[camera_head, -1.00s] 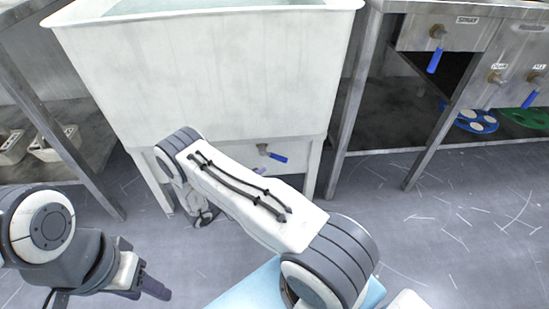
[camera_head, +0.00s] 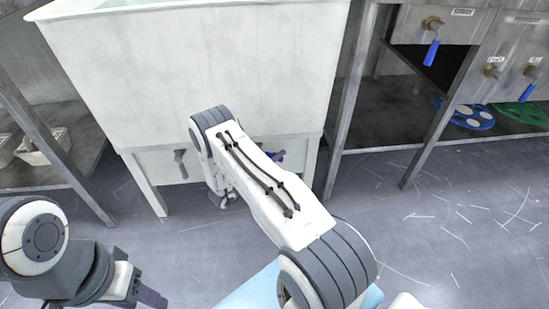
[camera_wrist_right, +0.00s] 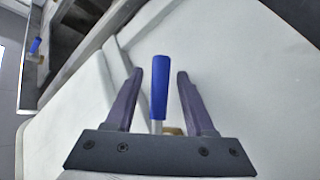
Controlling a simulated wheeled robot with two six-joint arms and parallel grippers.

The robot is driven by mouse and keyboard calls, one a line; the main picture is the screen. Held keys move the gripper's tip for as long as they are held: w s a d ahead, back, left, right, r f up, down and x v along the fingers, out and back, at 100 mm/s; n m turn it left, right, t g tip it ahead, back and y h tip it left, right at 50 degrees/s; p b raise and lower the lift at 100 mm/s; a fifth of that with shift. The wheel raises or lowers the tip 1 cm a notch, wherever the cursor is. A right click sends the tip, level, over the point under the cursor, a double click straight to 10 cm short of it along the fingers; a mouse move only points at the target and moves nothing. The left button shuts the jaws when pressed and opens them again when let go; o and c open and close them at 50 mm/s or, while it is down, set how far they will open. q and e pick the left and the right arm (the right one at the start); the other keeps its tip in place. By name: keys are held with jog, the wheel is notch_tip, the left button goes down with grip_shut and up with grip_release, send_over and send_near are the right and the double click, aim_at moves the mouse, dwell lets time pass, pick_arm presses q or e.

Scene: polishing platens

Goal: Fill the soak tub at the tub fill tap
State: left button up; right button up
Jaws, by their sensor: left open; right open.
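The soak tub (camera_head: 190,75) is a big white basin on legs at the upper left of the head view. A little of its inside shows at the top edge. A blue tap lever (camera_head: 276,155) on its lower front is partly hidden by my right arm. In the right wrist view my right gripper (camera_wrist_right: 157,76) is open, with a blue lever (camera_wrist_right: 160,88) standing between its fingers, apart from both. In the head view the right fingers are hidden behind my arm. My left gripper (camera_head: 150,296) is open and empty at the lower left. I cannot tell which tap is the fill tap.
A grey lever (camera_head: 181,163) sits on the tub's lower front left. Labelled blue-handled taps, one at the upper right (camera_head: 432,50), are on a steel bench. Blue (camera_head: 470,115) and green (camera_head: 522,113) discs lie on its lower shelf. The floor at right is clear.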

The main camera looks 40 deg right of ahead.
grip_shut()
dwell(1.4)
